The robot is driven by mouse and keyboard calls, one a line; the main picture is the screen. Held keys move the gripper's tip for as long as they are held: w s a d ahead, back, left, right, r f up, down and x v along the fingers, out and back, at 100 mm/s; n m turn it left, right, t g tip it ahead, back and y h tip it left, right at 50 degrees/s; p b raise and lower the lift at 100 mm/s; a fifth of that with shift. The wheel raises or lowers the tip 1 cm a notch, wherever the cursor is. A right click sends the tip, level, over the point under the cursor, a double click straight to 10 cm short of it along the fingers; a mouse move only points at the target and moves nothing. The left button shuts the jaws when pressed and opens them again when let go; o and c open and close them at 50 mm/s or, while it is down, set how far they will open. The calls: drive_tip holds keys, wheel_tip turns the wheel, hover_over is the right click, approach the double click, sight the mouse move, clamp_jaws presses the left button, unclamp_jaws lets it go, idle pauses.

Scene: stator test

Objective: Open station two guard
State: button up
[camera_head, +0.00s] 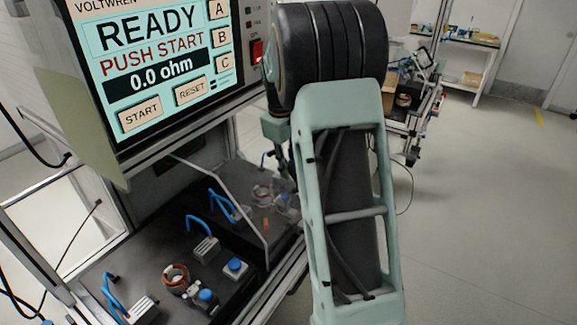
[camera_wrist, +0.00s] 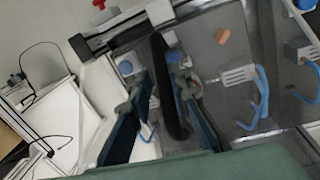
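In the head view, a clear guard (camera_head: 240,199) with pale edges stands over the farther station, partly hidden by my arm. Inside it are a copper-wound stator (camera_head: 262,191) and a small orange piece (camera_head: 266,225). My gripper (camera_wrist: 158,82) shows in the wrist view with its two dark blue fingers apart. A black upright bar (camera_wrist: 166,75) stands between the fingers, seemingly the guard's handle. There is a gap between it and the left finger; whether the right finger touches it I cannot tell. The orange piece also shows in the wrist view (camera_wrist: 222,36).
The screen (camera_head: 150,60) above reads READY, PUSH START, 0.0 ohm. A red button (camera_wrist: 98,4) is at the wrist view's top. Open floor lies to the right.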

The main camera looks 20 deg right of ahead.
wheel_tip(320, 180, up, 12)
drive_tip(key=a, duration=0.1)
drive_tip(key=shift+s+a, duration=0.25)
drive_tip(key=shift+s, duration=0.1)
idle(0.4)
